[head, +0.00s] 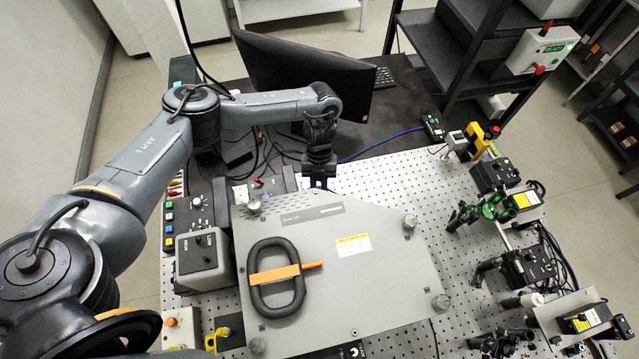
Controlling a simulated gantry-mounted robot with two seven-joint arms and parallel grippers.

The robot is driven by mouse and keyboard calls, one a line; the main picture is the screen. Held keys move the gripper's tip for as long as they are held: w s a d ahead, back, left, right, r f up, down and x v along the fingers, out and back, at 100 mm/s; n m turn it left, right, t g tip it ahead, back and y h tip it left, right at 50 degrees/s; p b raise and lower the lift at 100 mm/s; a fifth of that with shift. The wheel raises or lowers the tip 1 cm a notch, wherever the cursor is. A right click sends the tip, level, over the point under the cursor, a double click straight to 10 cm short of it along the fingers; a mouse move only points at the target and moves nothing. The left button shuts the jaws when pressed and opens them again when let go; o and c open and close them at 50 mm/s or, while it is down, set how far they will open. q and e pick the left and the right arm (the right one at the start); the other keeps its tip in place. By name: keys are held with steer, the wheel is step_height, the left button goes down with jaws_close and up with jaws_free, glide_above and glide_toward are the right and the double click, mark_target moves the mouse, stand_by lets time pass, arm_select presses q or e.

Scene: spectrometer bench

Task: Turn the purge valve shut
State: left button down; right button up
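I cannot tell for certain which part is the purge valve. A small red handle (258,183) stands on a low grey box behind the large grey spectrometer housing (350,285). My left gripper (320,182) points down at the housing's back edge, to the right of that red handle and apart from it. Its fingers are dark and small here, so whether they are open or shut is unclear. I see nothing held in it. My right gripper is not in view.
A black oval loop with an orange bar (278,275) lies on the housing. Control boxes (202,258) stand left of it. Optics mounts (485,212) line the perforated bench (430,180) at right. A monitor (300,75) stands behind my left arm. A white box (540,50) with red knobs hangs on the rack.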

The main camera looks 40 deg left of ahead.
arm_select(q)
steer(key=c, duration=1)
jaws_free()
steer(key=shift+r, duration=0.1)
steer(key=shift+w+a+r, duration=0.1)
steer(key=shift+w+r, duration=0.05)
steer(key=shift+r, duration=0.15)
steer(key=v, duration=1)
steer(key=shift+p, duration=0.3)
